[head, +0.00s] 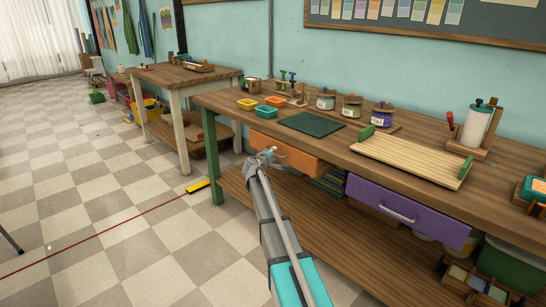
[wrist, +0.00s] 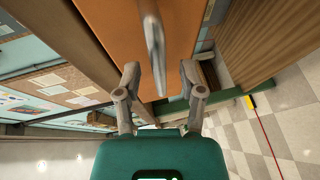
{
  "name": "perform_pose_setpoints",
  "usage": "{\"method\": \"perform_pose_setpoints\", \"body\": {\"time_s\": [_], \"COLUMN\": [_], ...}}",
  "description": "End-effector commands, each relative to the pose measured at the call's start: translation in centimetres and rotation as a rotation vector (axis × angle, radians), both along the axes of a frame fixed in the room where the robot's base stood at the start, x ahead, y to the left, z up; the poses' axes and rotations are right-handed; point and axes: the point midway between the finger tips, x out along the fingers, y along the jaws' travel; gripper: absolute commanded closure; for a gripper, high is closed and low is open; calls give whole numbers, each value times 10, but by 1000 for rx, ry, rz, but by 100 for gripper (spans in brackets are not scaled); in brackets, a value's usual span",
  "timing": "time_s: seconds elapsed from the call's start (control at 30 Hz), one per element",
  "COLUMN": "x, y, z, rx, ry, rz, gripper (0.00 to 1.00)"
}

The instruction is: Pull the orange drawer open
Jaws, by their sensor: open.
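The orange drawer (head: 291,154) is under the near workbench's top, toward its left end, in the head view. Its orange front (wrist: 110,30) fills the upper middle of the wrist view. A grey metal bar handle (wrist: 154,45) stands out from that front. My gripper (wrist: 161,72) is open, with one finger on each side of the handle's near end. I cannot tell whether either finger touches it. In the head view my gripper (head: 264,158) is in front of the drawer and hides part of it.
A purple drawer (head: 405,208) with a metal handle is to the right under the same workbench (head: 330,150). A green leg (head: 211,170) stands left of the orange drawer. A lower wooden shelf (head: 330,235) runs beneath. The checkered floor to the left is mostly clear.

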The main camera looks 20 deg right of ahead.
Motion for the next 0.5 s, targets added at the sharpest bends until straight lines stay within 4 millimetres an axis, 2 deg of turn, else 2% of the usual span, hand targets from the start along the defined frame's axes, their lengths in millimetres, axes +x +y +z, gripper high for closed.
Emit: {"method": "perform_pose_setpoints", "body": {"time_s": [0.47,0.5], "x": [5,5], "y": [-6,-6], "z": [-1,-1], "rx": [1,1], "ry": [-1,-1], "rz": [0,0], "gripper": [49,56]}}
